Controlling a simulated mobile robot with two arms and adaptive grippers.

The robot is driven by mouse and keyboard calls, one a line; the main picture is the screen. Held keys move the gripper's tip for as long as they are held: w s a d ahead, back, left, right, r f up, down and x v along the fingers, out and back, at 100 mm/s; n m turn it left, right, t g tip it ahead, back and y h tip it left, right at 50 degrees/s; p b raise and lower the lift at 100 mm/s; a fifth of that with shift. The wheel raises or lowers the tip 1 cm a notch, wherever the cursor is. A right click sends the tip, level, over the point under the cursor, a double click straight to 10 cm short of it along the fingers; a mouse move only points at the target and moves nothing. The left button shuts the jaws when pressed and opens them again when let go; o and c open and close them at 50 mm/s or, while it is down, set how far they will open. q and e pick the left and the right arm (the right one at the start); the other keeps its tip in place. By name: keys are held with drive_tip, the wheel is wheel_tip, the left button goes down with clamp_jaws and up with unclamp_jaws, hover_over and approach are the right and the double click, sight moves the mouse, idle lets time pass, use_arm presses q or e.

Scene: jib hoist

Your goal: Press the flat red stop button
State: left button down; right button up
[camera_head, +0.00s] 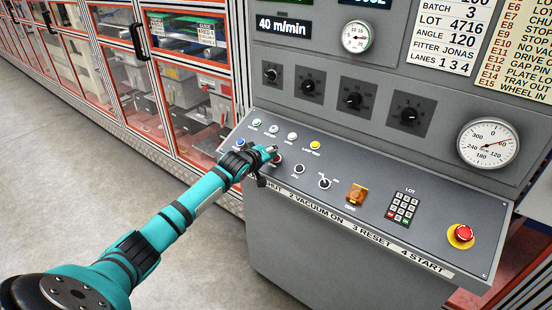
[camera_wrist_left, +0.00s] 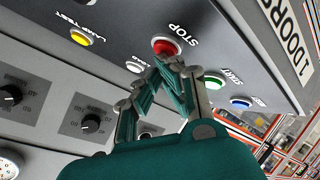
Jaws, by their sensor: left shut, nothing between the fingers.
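The flat red stop button (camera_wrist_left: 165,46) lies in the sloped console top, with the word STOP beside it in the left wrist view. In the head view its red edge (camera_head: 277,159) shows just beside my left gripper (camera_head: 271,150), which partly covers it. My left gripper also shows in the left wrist view (camera_wrist_left: 172,63). It is shut and empty, with its fingertips overlapping the near edge of the button. I cannot tell whether they touch it. My right gripper is in neither view.
A green START button (camera_wrist_left: 214,82) and a blue button (camera_wrist_left: 240,103) sit on one side, a yellow lamp-test button (camera_wrist_left: 81,36) on the other. A red mushroom button (camera_head: 462,233) on a yellow base is at the console's right. An orange cover (camera_head: 356,194) and keypad (camera_head: 403,209) lie between.

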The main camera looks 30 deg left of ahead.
use_arm(q)
drive_tip(key=shift+f, duration=0.35)
idle(0.4)
drive_tip(key=shift+s+r+p, duration=0.25)
drive_tip(key=shift+r+p, duration=0.6)
drive_tip(key=shift+p, duration=0.2)
drive_tip(key=shift+r+p, duration=0.35)
drive_tip(key=shift+p, duration=0.1)
drive_tip(key=r+p, duration=0.1)
drive_tip(key=s+r+p, duration=0.1)
drive_tip(key=p, duration=0.1)
drive_tip(key=s+r+p, duration=0.1)
drive_tip(key=r+p, duration=0.1)
drive_tip(key=shift+f, duration=0.1)
drive_tip(key=shift+a, duration=0.1)
